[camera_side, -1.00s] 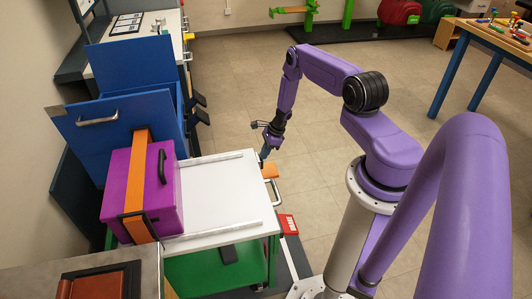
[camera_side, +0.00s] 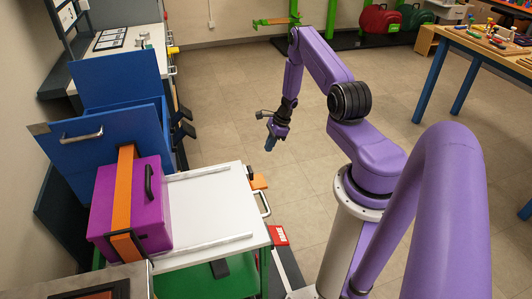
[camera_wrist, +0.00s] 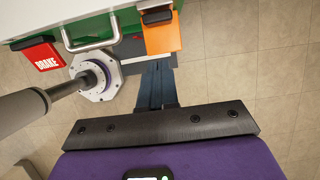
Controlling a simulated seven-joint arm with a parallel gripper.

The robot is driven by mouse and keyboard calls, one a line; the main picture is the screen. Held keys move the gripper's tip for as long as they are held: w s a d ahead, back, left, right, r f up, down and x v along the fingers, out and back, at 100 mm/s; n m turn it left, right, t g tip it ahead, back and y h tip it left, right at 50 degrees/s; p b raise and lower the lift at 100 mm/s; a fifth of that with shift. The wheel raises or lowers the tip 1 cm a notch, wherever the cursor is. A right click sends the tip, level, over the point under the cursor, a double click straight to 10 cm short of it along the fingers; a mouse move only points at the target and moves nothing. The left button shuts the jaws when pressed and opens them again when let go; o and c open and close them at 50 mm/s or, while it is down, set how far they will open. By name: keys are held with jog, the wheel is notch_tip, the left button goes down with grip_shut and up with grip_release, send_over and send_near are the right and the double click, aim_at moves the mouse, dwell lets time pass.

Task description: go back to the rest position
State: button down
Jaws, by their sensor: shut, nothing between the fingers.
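My gripper (camera_side: 271,143) hangs over the open floor in the side view, clear of the white-topped cart (camera_side: 212,205) and to its right. Its dark blue fingers also show in the wrist view (camera_wrist: 156,72), closed together with nothing between them. A purple box (camera_side: 152,215) with an orange strap (camera_side: 123,190) around it stands on the left part of the cart top. An orange piece (camera_side: 258,182) is at the cart's right edge, beyond the fingers; the wrist view shows it with a black part on it (camera_wrist: 161,38).
A metal handle (camera_side: 264,203) and a red brake pedal (camera_side: 278,236) stick out from the cart's right side. A blue panel (camera_side: 105,142) stands behind the box. A blue-legged table (camera_side: 465,75) is at the far right. The floor around my gripper is clear.

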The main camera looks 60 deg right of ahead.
jog(key=shift+s+d+r, duration=0.15)
jog(key=shift+r, duration=0.3)
dwell(0.5)
jog(key=w+a+r+n+g+y, duration=0.1)
jog(key=w+a+r+n, duration=0.2)
jog(key=a+r+n, duration=0.55)
jog(key=w+a+r+n+g, duration=0.25)
jog(key=a+r+n, duration=0.5)
jog(key=a, duration=0.65)
jog(key=s+a+r+n+g+h, duration=0.1)
jog(key=s+a+r+n+h, duration=0.1)
jog(key=s+a+r+n, duration=1.15)
jog(key=s+r+n+h, duration=0.1)
jog(key=s+r+n, duration=0.1)
jog(key=s+n, duration=0.3)
jog(key=s+r+n+t, duration=0.1)
jog(key=s+n, duration=0.4)
jog(key=s, duration=0.5)
jog(key=shift+s+a+r+h, duration=0.2)
jog(key=shift+a+r+h, duration=0.15)
jog(key=shift+r, duration=0.55)
